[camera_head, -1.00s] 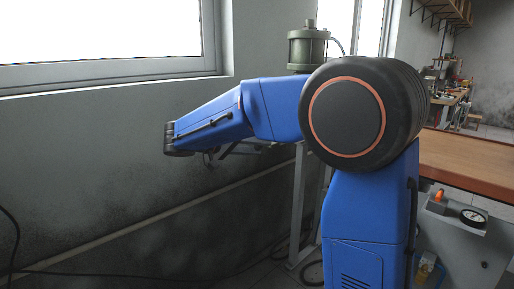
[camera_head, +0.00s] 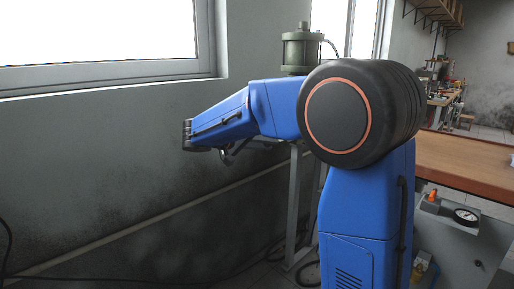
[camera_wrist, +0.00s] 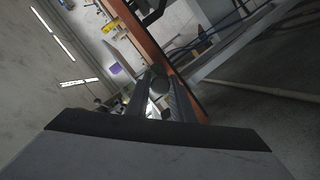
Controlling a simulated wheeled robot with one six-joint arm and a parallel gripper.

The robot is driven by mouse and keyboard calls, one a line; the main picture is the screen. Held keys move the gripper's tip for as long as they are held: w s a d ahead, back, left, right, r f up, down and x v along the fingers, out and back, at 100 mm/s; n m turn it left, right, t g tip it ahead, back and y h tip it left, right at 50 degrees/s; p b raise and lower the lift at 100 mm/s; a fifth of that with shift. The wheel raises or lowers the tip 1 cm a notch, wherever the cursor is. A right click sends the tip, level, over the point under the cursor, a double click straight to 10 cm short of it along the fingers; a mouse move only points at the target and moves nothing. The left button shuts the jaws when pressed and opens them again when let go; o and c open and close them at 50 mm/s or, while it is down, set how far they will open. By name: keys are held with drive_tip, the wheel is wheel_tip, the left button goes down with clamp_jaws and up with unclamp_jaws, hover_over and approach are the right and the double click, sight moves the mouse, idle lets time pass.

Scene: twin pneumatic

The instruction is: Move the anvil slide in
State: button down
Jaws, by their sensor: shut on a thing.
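My gripper (camera_wrist: 160,98) shows in the wrist view with its two dark fingers close together. It is shut on a small grey round-ended knob (camera_wrist: 159,82) at the fingertips. The knob may belong to the anvil slide, but the slide's body cannot be made out.
A brown-topped bench (camera_head: 466,165) stands at the right, with a pressure gauge (camera_head: 466,216) and an orange-red knob (camera_head: 432,195) on a grey panel below it. A wall with a window (camera_head: 100,45) is at the left. Cables lie on the floor.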

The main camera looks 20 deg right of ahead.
drive_tip(key=d, duration=0.1)
drive_tip(key=w+d, duration=0.1)
drive_tip(key=d, duration=0.1)
drive_tip(key=w+d, duration=0.1)
drive_tip(key=d, duration=0.1)
drive_tip(key=shift+d, duration=0.25)
drive_tip(key=c, duration=1.5)
unclamp_jaws()
drive_tip(key=shift+w+d, duration=0.1)
drive_tip(key=shift+d, duration=0.05)
drive_tip(key=shift+c, duration=0.2)
drive_tip(key=v, duration=1.7)
drive_tip(key=shift+a, duration=0.25)
